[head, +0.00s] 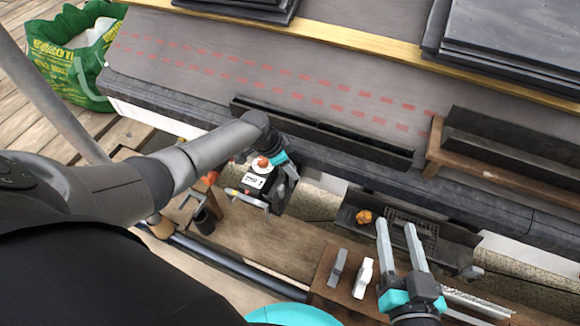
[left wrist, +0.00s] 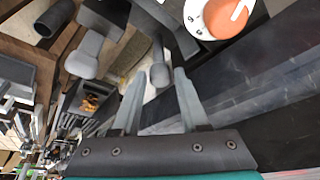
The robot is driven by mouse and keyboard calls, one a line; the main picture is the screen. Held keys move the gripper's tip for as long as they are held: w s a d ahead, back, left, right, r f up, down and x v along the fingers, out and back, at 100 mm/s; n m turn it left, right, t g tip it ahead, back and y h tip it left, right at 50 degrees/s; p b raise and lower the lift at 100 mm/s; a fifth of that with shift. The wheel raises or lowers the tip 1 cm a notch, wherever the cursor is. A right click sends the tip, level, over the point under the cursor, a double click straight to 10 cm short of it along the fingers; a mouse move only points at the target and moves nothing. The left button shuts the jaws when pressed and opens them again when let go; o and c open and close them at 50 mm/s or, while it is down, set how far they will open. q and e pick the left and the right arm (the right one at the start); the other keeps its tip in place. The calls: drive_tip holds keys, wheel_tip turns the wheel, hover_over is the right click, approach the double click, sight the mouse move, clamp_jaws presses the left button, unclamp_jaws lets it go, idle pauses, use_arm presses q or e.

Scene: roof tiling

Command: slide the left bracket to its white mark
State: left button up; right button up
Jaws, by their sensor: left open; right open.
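My left gripper (head: 272,188) is below the eave edge at the middle left, beside a black box with a white dial and orange knob (head: 261,164). In the left wrist view its fingers (left wrist: 157,85) stand apart. A grey round-ended piece (left wrist: 160,74) shows between and beyond the fingertips, apparently not gripped. Another grey round-ended piece (left wrist: 83,56) lies to its left. I cannot tell which is the left bracket. No white mark can be made out. My right gripper (head: 398,228) is open and empty at the lower right, in front of the dark gutter tray.
The dark gutter tray (head: 452,250) holds an orange lump (head: 364,216) and a mesh. A grey block (head: 338,267) and a white block (head: 362,278) stand on a wooden board. A dark channel (head: 320,133) lies along the roof edge. A green bag (head: 75,55) stands far left.

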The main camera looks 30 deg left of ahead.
use_arm(q)
clamp_jaws()
idle(1.4)
